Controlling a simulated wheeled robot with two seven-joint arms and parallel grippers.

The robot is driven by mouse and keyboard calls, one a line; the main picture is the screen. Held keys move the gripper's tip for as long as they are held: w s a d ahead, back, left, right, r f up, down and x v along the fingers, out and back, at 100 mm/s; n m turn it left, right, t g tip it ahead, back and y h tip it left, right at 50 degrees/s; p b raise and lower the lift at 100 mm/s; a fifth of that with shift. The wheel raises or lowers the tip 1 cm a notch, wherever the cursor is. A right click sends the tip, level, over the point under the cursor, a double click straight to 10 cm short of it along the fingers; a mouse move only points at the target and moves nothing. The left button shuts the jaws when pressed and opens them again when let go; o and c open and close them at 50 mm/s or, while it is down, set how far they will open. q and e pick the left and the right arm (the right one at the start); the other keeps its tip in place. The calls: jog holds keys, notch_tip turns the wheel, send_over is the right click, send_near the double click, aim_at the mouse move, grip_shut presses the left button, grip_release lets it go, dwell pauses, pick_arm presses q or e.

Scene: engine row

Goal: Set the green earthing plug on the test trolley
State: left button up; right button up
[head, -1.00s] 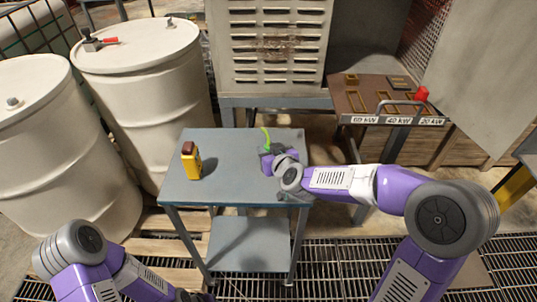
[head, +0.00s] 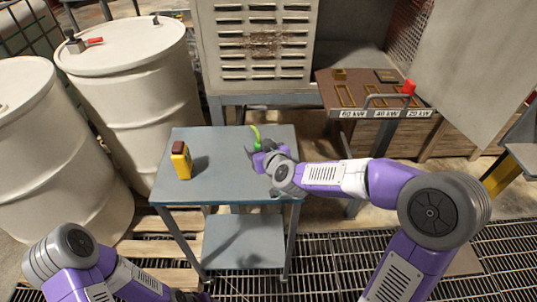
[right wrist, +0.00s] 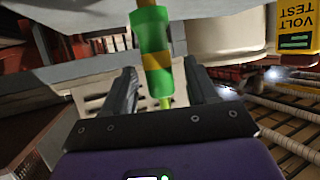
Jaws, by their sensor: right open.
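The green earthing plug (head: 256,136) stands at the back right of the test trolley's blue-grey top (head: 215,185). My right gripper (head: 254,150) is just in front of it, low over the top. In the right wrist view the plug (right wrist: 152,45), green with a yellow band, shows between the two spread dark fingers (right wrist: 160,92), with a gap on each side. Its foot is hard to make out. My left arm is at the lower left, and only a dark wrist part and a sliver of its gripper (head: 203,297) show at the bottom edge, fingers hidden.
A yellow volt tester (head: 181,161) stands on the trolley's left; it also shows in the right wrist view (right wrist: 296,28). White drums (head: 130,85) stand at left, a louvred cabinet (head: 255,50) behind. A brown kW-labelled bench (head: 350,92) is at right. The trolley's front is clear.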

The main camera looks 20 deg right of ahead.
pick_arm(q)
jog(key=shift+r+p, duration=0.65)
jog(key=shift+r, duration=0.1)
pick_arm(e)
jog(key=v, duration=1.1)
jog(key=shift+s, duration=0.25)
